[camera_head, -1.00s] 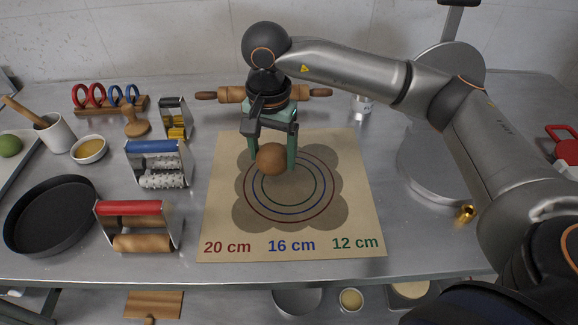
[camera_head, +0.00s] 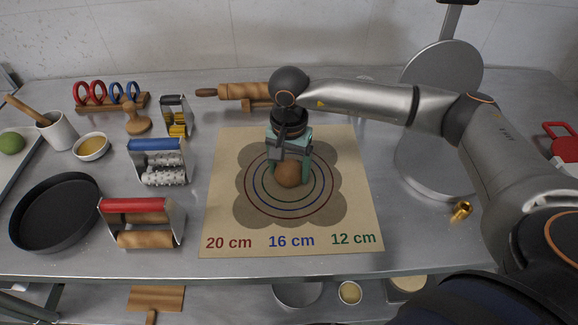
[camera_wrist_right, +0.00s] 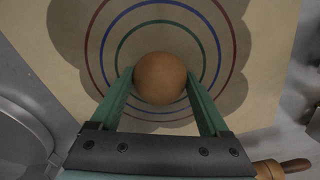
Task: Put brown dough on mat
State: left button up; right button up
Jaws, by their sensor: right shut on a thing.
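The brown dough (camera_head: 288,176) is a round ball over the middle of the mat (camera_head: 362,222), inside the printed rings. My right gripper (camera_head: 289,170) is shut on it, one green finger on each side. In the right wrist view the dough (camera_wrist_right: 160,78) sits between the fingertips, over the rings on the mat (camera_wrist_right: 262,90). I cannot tell whether its underside touches the mat. The mat is tan with red, blue and green circles, a darker scalloped patch and printed sizes. My left gripper is not in view.
A rolling pin (camera_head: 240,90) lies behind the mat. Rollers with red (camera_head: 136,205) and blue (camera_head: 155,145) handles and a black pan (camera_head: 55,212) stand to the left. A grey metal press (camera_head: 440,160) stands to the right. A small brass piece (camera_head: 460,211) lies at the right.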

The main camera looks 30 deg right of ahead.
aim_at(289, 176)
jog(key=o, duration=0.8)
jog(key=shift+o, duration=0.2)
jog(key=shift+r, duration=0.1)
jog(key=shift+r, duration=0.2)
notch_tip(289, 176, up, 12)
jog(key=b, duration=0.1)
jog(key=shift+f, duration=0.15)
